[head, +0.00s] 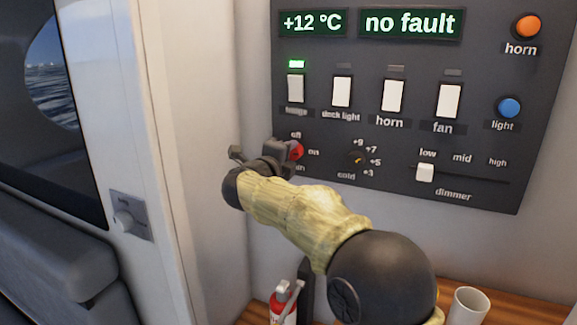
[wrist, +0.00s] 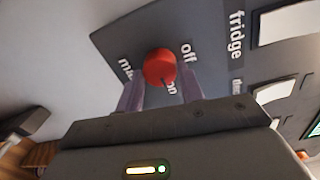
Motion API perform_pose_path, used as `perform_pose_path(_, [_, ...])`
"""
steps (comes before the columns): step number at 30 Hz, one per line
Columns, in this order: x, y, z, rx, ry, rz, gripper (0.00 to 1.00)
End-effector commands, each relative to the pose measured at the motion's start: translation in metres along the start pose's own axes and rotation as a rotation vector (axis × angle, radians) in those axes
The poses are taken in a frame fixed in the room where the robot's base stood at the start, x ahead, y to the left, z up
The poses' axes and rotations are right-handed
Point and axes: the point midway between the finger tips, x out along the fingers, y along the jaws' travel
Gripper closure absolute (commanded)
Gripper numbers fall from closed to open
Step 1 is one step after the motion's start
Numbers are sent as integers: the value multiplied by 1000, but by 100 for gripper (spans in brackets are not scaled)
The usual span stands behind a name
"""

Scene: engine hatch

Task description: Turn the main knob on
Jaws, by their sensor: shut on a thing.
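The main knob (head: 297,150) is a red round knob low on the left of the dark panel, with "off" above it and "on" to its right. In the wrist view the red knob (wrist: 159,66) sits between the two finger ends. A small dark mark on its lower edge lies towards the "on" label; its exact setting is hard to read. My gripper (head: 287,150) reaches the panel from the lower left and is shut on the knob. It also shows in the wrist view (wrist: 161,82). My fingers hide part of the "main" label in the head view.
Close by are the cold dial (head: 357,158), the dimmer slider (head: 425,173) and a row of white switches (head: 341,91). A green lamp (head: 297,64) is lit above the leftmost switch. The display (head: 410,23) reads "no fault". A white cup (head: 468,306) and a red extinguisher (head: 284,306) stand below.

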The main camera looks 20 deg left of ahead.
Motion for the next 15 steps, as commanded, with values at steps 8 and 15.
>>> perform_pose_path(8, [1,2,-1,57,1,4,85])
perform_pose_path(15, [1,2,-1,60,1,5,85])
